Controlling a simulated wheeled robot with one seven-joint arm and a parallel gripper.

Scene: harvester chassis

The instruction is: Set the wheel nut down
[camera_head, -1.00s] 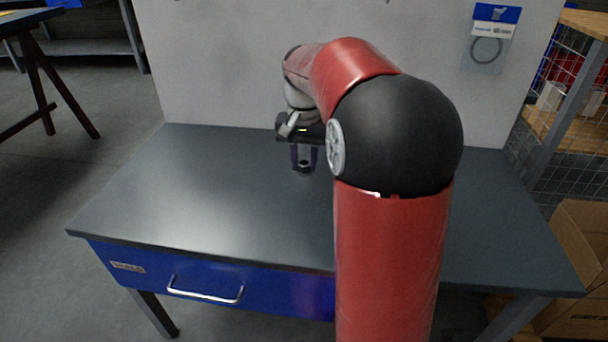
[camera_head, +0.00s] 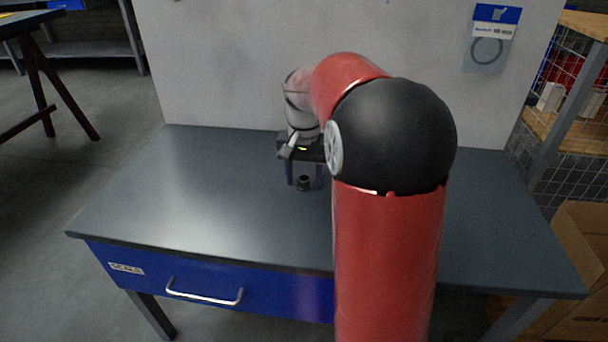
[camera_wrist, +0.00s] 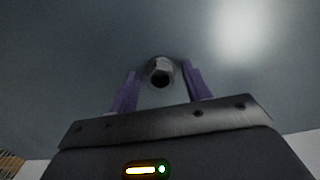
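The wheel nut (camera_head: 303,183) is a small dark metal piece with a round hole. It stands on the grey bench top (camera_head: 220,190), near the middle of the bench. In the wrist view the nut (camera_wrist: 159,67) is between the purple fingertips, with a gap on each side. My gripper (camera_head: 304,187) is open around the nut and points down at the bench. The open fingers also show in the wrist view (camera_wrist: 160,72). My gripper's body hides the bench behind it.
A blue drawer with a silver handle (camera_head: 205,297) is under the bench front. A pale wall (camera_head: 230,60) stands behind the bench. A wire-mesh shelf (camera_head: 565,130) and cardboard boxes (camera_head: 580,235) are on the right. The bench's left side is clear.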

